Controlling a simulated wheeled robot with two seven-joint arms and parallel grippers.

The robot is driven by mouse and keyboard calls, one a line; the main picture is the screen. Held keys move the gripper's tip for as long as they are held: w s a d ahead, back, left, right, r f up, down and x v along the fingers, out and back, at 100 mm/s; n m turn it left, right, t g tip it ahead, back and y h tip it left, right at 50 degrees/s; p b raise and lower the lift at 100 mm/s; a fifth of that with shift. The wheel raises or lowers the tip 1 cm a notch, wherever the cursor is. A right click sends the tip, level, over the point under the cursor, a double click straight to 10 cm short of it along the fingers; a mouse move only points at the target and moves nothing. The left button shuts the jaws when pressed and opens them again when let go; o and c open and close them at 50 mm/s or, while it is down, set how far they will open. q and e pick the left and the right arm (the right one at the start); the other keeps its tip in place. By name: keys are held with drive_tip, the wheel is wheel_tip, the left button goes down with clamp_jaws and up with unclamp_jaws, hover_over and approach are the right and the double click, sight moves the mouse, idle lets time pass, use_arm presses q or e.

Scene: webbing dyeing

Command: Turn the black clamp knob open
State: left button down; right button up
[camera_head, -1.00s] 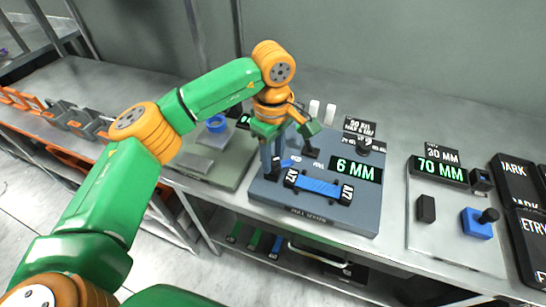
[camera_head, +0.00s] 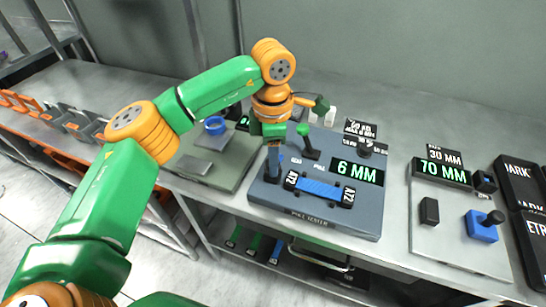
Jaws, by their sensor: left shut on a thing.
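The pull tester (camera_head: 300,213) is a blue-grey plate on the bench, with a blue webbing strip (camera_head: 319,188) held between two black end blocks. My left gripper (camera_head: 273,172) points down at the tester's left side, beside the left end block (camera_head: 291,181). It is shut on the black clamp knob, which its fingers and wrist almost wholly hide. A black lever with a green tip (camera_head: 304,130) stands just right of the gripper, apart from it. My right gripper is not in view.
A light plate with a 70 MM display (camera_head: 443,171) and a blue block (camera_head: 481,228) lies right.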

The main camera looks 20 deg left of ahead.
use_arm(q)
drive_tip(key=shift+n, duration=0.3)
idle(0.4)
drive_tip(key=c, duration=0.5)
unclamp_jaws()
drive_tip(key=shift+r, duration=0.1)
wheel_tip(320, 180, up, 7)
drive_tip(key=shift+f, duration=0.1)
